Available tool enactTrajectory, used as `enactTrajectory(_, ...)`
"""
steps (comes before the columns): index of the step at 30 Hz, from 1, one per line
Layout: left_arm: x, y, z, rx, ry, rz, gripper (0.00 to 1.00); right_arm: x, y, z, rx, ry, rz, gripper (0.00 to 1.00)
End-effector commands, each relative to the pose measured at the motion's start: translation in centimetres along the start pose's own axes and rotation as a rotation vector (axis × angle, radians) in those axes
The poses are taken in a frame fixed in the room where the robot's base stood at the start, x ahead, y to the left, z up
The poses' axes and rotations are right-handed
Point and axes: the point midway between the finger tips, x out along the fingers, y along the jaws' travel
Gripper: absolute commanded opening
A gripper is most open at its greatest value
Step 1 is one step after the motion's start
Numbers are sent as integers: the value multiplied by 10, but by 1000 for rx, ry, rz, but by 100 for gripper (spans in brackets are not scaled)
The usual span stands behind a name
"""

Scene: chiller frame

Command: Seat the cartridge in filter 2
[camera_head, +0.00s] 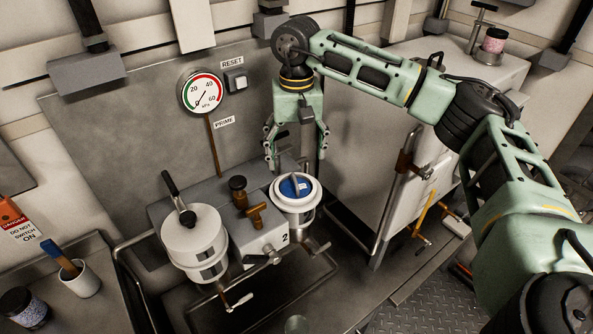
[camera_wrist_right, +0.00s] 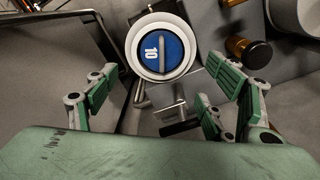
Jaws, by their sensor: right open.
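The filter 2 housing (camera_head: 297,211) is a pale cylinder to the right of a grey block marked "2". A cartridge with a blue top (camera_head: 290,188) and a raised grey bar across it sits inside its white ring. In the right wrist view the blue top (camera_wrist_right: 152,48) reads "10". I cannot tell how deep it sits. My right gripper (camera_head: 296,157) is open and empty, pointing down above and behind the housing. In the wrist view its open fingers (camera_wrist_right: 165,85) are apart from the cartridge. My left gripper is not in view.
A second, covered filter housing (camera_head: 195,240) with a black handle stands left. Brass valve handles (camera_head: 252,212) rise between the housings. A gauge (camera_head: 203,91) and a reset switch (camera_head: 236,81) are on the back panel. A grey cabinet (camera_head: 390,160) stands right.

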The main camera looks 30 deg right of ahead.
Motion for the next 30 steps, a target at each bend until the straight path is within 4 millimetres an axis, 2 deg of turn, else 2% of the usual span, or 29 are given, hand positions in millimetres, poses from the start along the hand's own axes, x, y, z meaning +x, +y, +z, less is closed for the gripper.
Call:
enactTrajectory(3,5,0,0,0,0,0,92,-23,0,0,0,2,-2,76)
enactTrajectory(9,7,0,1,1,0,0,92,-45,-1,0,-1,1,-1,76)
enactTrajectory(30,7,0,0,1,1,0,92,-48,0,0,-1,-1,0,76)
